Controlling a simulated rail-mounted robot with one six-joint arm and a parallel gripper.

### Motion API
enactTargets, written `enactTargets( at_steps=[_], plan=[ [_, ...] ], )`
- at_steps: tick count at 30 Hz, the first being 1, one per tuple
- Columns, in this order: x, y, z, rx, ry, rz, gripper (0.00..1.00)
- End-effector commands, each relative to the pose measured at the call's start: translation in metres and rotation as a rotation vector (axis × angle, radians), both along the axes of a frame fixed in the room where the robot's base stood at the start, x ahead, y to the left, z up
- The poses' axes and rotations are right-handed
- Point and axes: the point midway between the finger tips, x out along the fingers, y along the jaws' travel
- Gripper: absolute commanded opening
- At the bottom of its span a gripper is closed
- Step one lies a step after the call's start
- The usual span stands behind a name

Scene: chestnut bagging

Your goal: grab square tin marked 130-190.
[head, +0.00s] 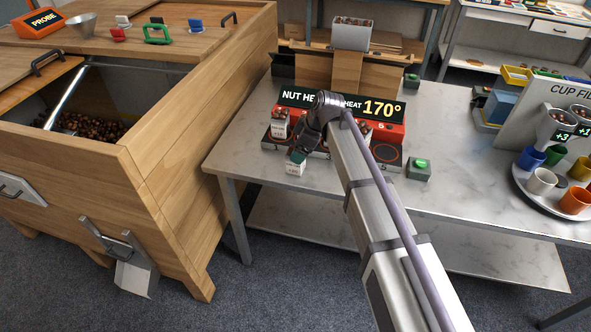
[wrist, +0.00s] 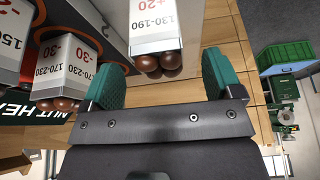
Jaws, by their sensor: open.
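The square tin marked 130-190 (wrist: 163,20) is white with a red +20 and has several brown chestnuts at its open end. In the wrist view it is at top centre, ahead of my gripper (wrist: 163,70) and roughly centred between its teal finger pads. The gripper is open, and a gap shows on each side of the tin. In the head view my gripper (head: 299,152) is at the front edge of the nut heater, just above a small white tin (head: 295,169). That tin's marking is too small to read there.
Tins marked 170-230 (wrist: 62,78) and 150 (wrist: 10,40) stand to the left in the wrist view. The nut heater (head: 393,132) holds another tin (head: 279,126). A wooden chestnut bin (head: 190,130) is at left. The marble table (head: 240,150) is clear left of the heater.

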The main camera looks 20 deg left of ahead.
Motion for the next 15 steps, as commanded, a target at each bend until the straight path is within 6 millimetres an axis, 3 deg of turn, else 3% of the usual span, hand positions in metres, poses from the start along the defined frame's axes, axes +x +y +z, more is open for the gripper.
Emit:
enactTargets(
  at_steps=[2,9,15],
  plan=[
    [0.000,0.001,-0.003,0.000,0.000,0.000,0.85],
    [0.003,0.019,-0.046,-0.001,0.000,0.000,0.85],
    [0.002,0.022,-0.044,0.000,0.000,-0.001,0.85]
  ],
)
